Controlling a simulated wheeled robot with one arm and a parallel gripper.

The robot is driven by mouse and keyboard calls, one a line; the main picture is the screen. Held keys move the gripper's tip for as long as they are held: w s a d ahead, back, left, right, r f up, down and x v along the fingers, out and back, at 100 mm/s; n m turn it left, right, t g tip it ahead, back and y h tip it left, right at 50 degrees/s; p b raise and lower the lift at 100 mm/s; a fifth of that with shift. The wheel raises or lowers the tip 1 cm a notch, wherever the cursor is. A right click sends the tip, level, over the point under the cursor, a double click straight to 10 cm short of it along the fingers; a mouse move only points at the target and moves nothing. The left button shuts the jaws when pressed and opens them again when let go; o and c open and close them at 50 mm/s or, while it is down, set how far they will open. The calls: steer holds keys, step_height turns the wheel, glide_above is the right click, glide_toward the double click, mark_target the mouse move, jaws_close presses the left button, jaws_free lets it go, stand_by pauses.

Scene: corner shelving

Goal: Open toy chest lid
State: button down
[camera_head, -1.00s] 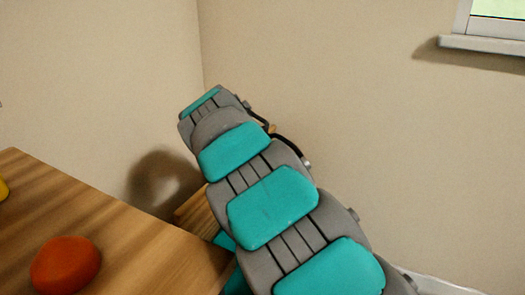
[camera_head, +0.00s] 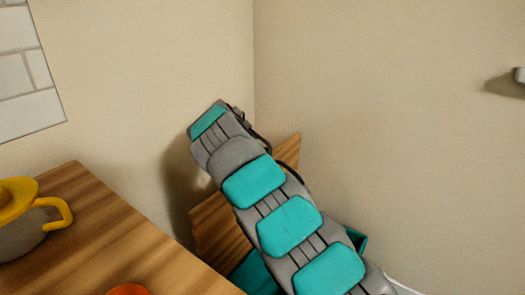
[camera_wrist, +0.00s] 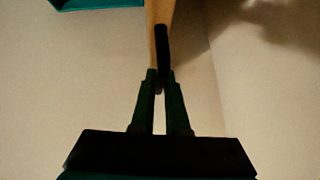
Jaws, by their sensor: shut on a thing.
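The toy chest has a teal body (camera_head: 255,275) in the corner, mostly hidden behind my arm. Its wooden lid (camera_head: 215,232) stands tilted up, with its upper corner showing to the right of the arm. In the wrist view the lid (camera_wrist: 155,25) is seen nearly edge-on, with a dark strip, perhaps its handle (camera_wrist: 162,45), along it. My gripper (camera_wrist: 160,78) is shut on this dark strip at the lid's edge. Teal of the chest (camera_wrist: 98,3) shows at the top left there. The gripper's fingers are hidden in the head view.
A wooden table (camera_head: 110,235) stands at the left, close to my arm. It holds a grey and yellow pot (camera_head: 22,225) and an orange object (camera_head: 128,290) at the bottom edge. Plain walls meet just behind the chest.

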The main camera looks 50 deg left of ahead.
steer(key=shift+s+a+f+p, duration=0.1)
steer(key=shift+s+a+p, duration=0.15)
steer(key=shift+a, duration=0.25)
steer(key=shift+s+a+f+p, duration=0.1)
steer(key=shift+s+a, duration=0.15)
steer(key=shift+a, duration=0.2)
steer(key=shift+s, duration=0.1)
steer(key=c, duration=1.2)
jaws_free()
steer(key=shift+s+a, duration=0.1)
steer(key=shift+s, duration=0.05)
steer(key=shift+o, duration=1.4)
steer(key=shift+w+r, duration=0.1)
steer(key=shift+w, duration=0.15)
